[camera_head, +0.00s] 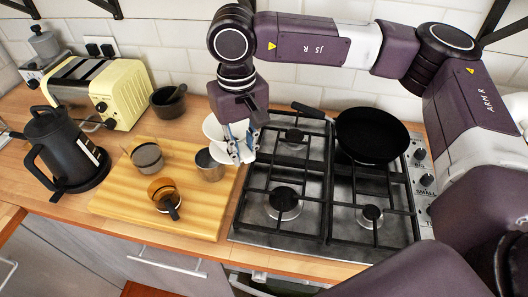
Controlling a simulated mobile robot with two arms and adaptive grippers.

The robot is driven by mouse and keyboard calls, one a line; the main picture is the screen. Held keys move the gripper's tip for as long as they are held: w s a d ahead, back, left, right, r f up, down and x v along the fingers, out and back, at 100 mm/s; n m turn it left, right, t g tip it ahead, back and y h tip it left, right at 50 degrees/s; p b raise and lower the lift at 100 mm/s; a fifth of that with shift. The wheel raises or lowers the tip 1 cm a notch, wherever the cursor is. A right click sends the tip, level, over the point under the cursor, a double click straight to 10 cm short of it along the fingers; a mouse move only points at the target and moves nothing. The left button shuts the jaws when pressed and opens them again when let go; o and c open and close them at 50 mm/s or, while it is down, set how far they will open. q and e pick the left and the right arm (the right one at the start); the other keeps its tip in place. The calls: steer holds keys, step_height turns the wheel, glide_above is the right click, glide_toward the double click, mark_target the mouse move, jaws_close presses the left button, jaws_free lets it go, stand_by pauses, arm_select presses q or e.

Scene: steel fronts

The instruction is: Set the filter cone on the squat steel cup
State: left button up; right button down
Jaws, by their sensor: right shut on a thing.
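The white filter cone (212,130) is held by my right gripper (240,150), which is shut on it and hides part of it. The gripper points down near the board's back right corner. The squat steel cup (210,168) stands upright on the right part of the wooden board (115,205). In the picture the cone is just above and a little right of the cup, overlapping its upper right side. I cannot tell whether they touch. My left gripper is not in view.
A grey cup (147,159) and an amber cup with a dark handle (160,187) share the board. A black kettle (62,150), yellow toaster (125,92) and dark bowl (167,104) stand around it. The gas hob (312,240) with a black pan (371,135) lies right.

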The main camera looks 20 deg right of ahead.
mark_target(213, 141)
steer(key=shift+n, duration=0.3)
steer(key=w+a, duration=0.1)
steer(key=w+a+r+p, duration=0.1)
steer(key=a, duration=0.1)
steer(key=w+a, duration=0.1)
steer(key=shift+w+a+r+p, duration=0.15)
steer(key=shift+w+a+p, duration=0.1)
steer(key=shift+a+p, duration=0.1)
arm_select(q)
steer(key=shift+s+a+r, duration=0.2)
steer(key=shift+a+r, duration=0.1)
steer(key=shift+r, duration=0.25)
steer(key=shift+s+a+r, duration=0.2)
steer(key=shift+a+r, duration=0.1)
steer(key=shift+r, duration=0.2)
arm_select(e)
steer(key=shift+w+a, duration=0.3)
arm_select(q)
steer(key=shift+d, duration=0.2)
